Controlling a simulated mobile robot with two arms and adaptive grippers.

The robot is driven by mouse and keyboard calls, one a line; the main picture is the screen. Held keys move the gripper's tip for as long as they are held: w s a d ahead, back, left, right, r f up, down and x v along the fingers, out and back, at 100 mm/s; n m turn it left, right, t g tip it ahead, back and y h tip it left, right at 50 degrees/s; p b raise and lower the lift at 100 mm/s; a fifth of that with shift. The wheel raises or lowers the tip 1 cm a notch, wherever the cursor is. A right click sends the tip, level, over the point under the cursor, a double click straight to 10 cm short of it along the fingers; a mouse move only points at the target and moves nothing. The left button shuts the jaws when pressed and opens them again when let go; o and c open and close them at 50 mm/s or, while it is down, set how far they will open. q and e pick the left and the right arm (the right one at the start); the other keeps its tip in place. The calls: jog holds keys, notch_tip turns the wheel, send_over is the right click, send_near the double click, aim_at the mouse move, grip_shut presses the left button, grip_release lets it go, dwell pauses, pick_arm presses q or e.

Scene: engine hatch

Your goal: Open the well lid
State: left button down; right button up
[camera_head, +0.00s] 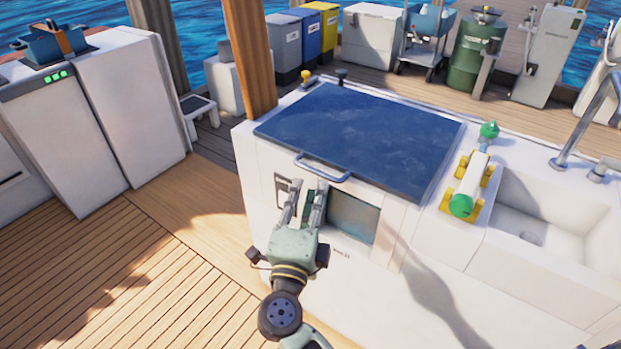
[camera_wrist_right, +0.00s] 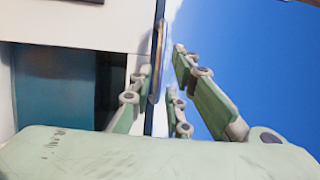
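The well lid (camera_head: 365,135) is a dark blue flat panel lying closed on top of the white counter. A metal bar handle (camera_head: 322,168) runs along its front edge. My right gripper (camera_head: 308,186) is open, just below and in front of the handle, with its fingers pointing up toward it. In the right wrist view the handle (camera_wrist_right: 158,62) shows edge-on between the spread fingers of the gripper (camera_wrist_right: 165,85). I cannot tell whether any finger touches it. My left gripper is not in view.
A sink (camera_head: 545,220) and a white cylinder with green ends (camera_head: 472,183) on yellow supports sit right of the lid. A wooden post (camera_head: 248,60) stands near the lid's back left corner. Open deck (camera_head: 120,260) lies to the left.

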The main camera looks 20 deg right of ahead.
jog(key=x, duration=0.5)
jog(key=shift+w, duration=0.15)
grip_shut()
